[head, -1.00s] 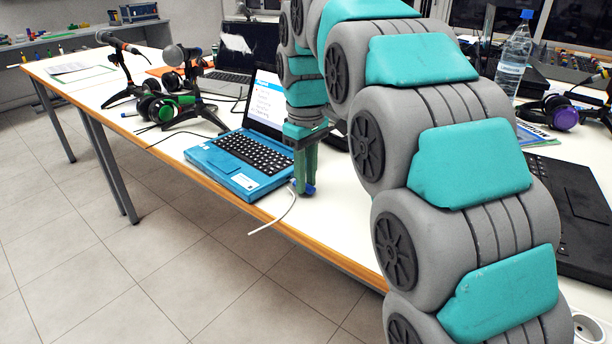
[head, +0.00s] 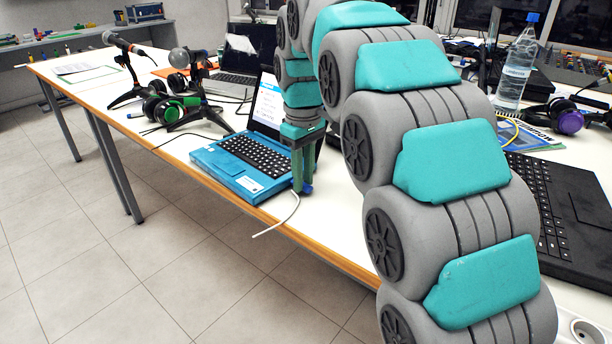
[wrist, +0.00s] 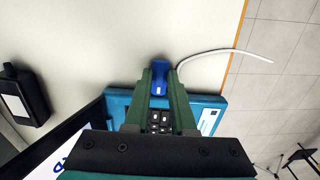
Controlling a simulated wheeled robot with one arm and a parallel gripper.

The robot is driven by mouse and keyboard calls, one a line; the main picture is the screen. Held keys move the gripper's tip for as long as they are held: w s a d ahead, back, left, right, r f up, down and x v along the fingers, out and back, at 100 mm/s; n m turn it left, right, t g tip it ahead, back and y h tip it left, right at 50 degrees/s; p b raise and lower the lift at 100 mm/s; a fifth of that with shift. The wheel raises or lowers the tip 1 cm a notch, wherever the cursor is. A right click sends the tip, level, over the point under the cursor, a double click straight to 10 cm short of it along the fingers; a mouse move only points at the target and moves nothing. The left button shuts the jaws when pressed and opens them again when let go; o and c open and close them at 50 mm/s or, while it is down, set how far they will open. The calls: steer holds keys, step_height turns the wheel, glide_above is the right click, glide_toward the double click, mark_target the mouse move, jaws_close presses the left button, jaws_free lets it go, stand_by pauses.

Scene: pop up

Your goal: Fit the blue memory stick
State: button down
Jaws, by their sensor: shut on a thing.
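My gripper (head: 304,180) points down beside the right side of the blue laptop (head: 222,168). It is shut on the blue memory stick (head: 308,188), which shows low at the fingertips. In the wrist view the memory stick (wrist: 159,76) sits between the two green fingers, just past the laptop's blue edge (wrist: 208,100). The fingers hide part of the stick and of that edge. The laptop is open with its screen lit. I cannot tell whether the stick touches the laptop or where its port is.
A white cable (head: 276,222) runs from near the laptop's right side over the table's front edge. Microphones on stands (head: 122,45) and headphones (head: 178,108) stand to the left.

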steer(key=shift+w+a, duration=0.1)
steer(key=c, duration=0.7)
jaws_free()
